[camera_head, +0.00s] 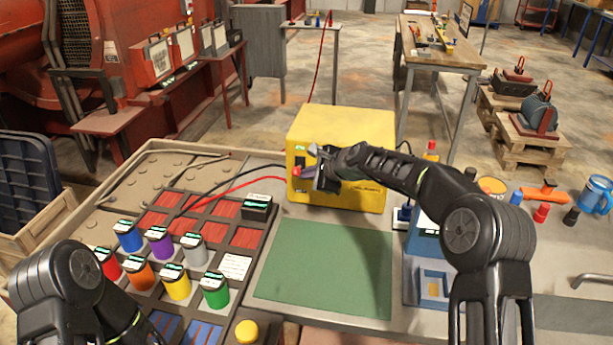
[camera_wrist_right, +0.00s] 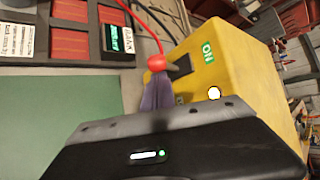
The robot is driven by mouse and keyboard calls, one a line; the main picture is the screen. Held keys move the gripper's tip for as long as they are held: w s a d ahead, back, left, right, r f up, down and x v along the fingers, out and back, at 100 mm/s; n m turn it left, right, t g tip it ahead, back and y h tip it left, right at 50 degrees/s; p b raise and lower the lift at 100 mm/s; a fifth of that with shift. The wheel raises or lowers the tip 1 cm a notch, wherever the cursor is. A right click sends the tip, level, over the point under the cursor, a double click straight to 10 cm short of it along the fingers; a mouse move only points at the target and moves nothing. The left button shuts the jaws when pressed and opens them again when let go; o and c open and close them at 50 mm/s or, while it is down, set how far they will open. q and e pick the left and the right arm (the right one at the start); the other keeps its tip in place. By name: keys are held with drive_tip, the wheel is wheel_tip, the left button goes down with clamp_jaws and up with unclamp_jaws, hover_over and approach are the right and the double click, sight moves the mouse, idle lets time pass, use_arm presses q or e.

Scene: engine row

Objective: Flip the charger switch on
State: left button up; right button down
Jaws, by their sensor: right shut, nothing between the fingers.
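The yellow charger (camera_head: 345,130) stands at the back of the bench; its side with the controls also shows in the right wrist view (camera_wrist_right: 225,65). A green ON label (camera_wrist_right: 207,50) is on that side, with a dark slot-like part (camera_wrist_right: 180,67), perhaps the switch, beside it. The switch position cannot be told. A white round spot (camera_wrist_right: 214,93) shows lower on that side. My right gripper (camera_head: 303,172) is shut and empty, close in front of the controls; its purplish fingertips (camera_wrist_right: 156,88) overlap the red cable end. Contact cannot be told. My left gripper is out of view.
A red cable (camera_head: 235,187) and a black cable run left from the charger. Several coloured cans (camera_head: 175,285) stand in a dark grid tray at left. A green mat (camera_head: 325,265) lies clear in front of the charger. A blue device (camera_head: 424,240) stands to its right.

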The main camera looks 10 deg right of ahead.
drive_tip(key=shift+a+r, duration=0.1)
drive_tip(key=shift+r, duration=0.25)
drive_tip(key=shift+w+r+p, duration=0.1)
drive_tip(key=shift+r+p, duration=0.55)
drive_tip(key=shift+r, duration=0.15)
drive_tip(key=shift+r, duration=0.25)
drive_tip(key=p, duration=0.4)
approach(298, 166)
drive_tip(key=d+r, duration=0.4)
drive_tip(key=shift+a+f, duration=0.2)
